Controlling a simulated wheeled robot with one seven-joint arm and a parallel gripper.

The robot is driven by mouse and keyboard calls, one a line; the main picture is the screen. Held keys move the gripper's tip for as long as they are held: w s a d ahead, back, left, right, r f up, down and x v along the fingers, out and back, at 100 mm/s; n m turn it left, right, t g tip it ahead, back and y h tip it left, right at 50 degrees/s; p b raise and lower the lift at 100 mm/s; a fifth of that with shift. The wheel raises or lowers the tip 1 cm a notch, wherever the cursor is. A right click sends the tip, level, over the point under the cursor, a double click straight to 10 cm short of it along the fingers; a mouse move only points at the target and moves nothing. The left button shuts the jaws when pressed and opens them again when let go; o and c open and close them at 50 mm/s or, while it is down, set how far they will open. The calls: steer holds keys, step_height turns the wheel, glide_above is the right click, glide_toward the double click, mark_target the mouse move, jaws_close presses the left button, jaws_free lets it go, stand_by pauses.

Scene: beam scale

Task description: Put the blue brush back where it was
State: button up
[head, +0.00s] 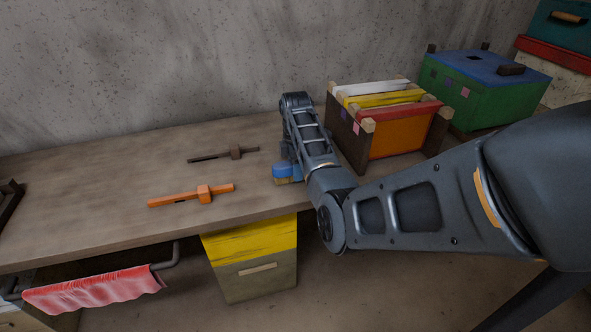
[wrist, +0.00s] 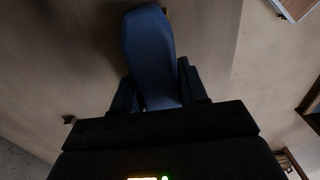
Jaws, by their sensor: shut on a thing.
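The blue brush (head: 284,170) is in the head view, near the front edge of the wooden table, with a blue body and yellowish bristles below. My gripper (wrist: 157,88) is shut on the blue brush, which fills the space between the dark fingers in the wrist view (wrist: 149,48). In the head view my arm hides most of the gripper and part of the brush. I cannot tell whether the bristles touch the table.
On the table (head: 105,175), an orange tool (head: 192,195) and a dark brown tool (head: 224,154) lie left of the brush. An open box with coloured bars (head: 395,130) stands to the right, before a green box (head: 475,90). A red cloth (head: 92,292) hangs below the front edge.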

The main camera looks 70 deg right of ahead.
steer(key=shift+f, duration=0.3)
steer(key=shift+f, duration=0.15)
steer(key=o, duration=1)
step_height(320, 180, up, 12)
steer(key=shift+r, duration=0.2)
